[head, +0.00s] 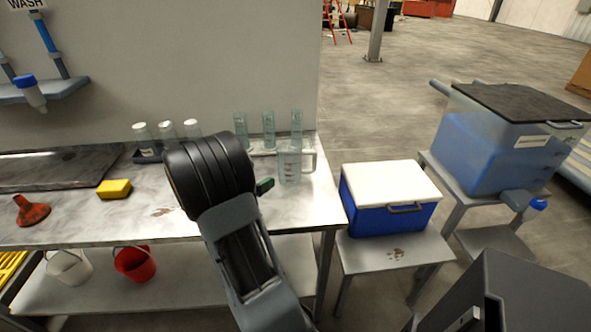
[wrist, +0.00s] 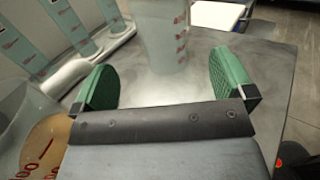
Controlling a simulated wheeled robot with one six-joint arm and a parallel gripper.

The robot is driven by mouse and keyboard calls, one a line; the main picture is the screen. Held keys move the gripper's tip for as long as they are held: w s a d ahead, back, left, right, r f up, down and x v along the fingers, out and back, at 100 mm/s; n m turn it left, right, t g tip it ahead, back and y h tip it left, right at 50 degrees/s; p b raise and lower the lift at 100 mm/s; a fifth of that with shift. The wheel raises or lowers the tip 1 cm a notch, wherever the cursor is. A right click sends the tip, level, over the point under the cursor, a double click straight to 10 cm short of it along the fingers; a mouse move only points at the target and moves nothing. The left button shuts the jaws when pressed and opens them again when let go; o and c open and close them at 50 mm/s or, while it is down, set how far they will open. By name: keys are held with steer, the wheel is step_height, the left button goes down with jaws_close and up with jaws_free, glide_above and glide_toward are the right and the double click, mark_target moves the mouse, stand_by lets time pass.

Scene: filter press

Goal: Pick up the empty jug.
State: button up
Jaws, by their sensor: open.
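A clear jug with red marks (head: 290,163) stands upright at the right end of the bench, with its handle to the right in the head view. It looks empty. In the wrist view the jug (wrist: 166,38) stands ahead of my gripper (wrist: 164,82), roughly between the lines of its two green fingers and apart from both. The gripper is open and empty. In the head view my arm hides most of the gripper (head: 264,186); one green finger shows left of the jug. A second clear vessel with amber contents and red marks (wrist: 38,140) is close at lower left.
Clear cylinders (head: 268,130) stand in a pale rack behind the jug. Capped bottles (head: 166,130), a yellow sponge (head: 114,189) and an orange funnel (head: 32,211) are further left. A blue cooler (head: 388,220) stands on a lower stand beyond the bench's right edge.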

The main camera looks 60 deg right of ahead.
mark_target(280, 163)
steer(key=x, duration=1.2)
steer(key=shift+a, duration=0.1)
steer(key=shift+c, duration=0.5)
steer(key=c, duration=0.7)
